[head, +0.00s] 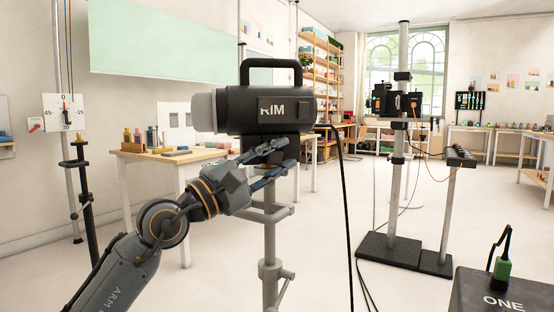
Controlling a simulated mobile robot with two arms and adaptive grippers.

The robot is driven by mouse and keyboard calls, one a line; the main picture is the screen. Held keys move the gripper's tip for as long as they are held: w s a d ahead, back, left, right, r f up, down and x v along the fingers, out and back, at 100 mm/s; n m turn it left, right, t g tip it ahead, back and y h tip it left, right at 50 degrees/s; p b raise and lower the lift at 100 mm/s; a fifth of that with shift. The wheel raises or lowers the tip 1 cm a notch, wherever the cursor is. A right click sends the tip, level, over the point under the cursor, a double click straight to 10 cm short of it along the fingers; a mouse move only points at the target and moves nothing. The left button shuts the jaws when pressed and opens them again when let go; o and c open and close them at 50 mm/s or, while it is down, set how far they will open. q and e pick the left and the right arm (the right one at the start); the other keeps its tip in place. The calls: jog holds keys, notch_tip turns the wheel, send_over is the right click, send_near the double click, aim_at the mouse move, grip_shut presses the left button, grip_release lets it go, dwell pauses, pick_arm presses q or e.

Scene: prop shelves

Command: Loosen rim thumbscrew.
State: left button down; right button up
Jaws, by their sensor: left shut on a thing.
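The rim lamp (235,110) is a dark cylinder marked RIM, with a pale grey front end at its left and a handle on top. It sits level on a grey stand (269,250) in the middle of the head view. My left gripper (283,156) reaches in from the left, just under the lamp housing, at the dark mount on the stand. Its fingers are closed on the small rim thumbscrew there, and they hide it. My right gripper is out of view.
A black cable (346,210) hangs from the lamp's right side. Behind it is a table (190,157) with small items. A second stand with a black base (390,248) is at the right. A dark box marked ONE (500,295) is at the lower right. Open floor lies between.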

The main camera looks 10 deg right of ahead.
pick_arm(q)
jog(key=c, duration=1)
grip_release()
jog(key=v, duration=1.2)
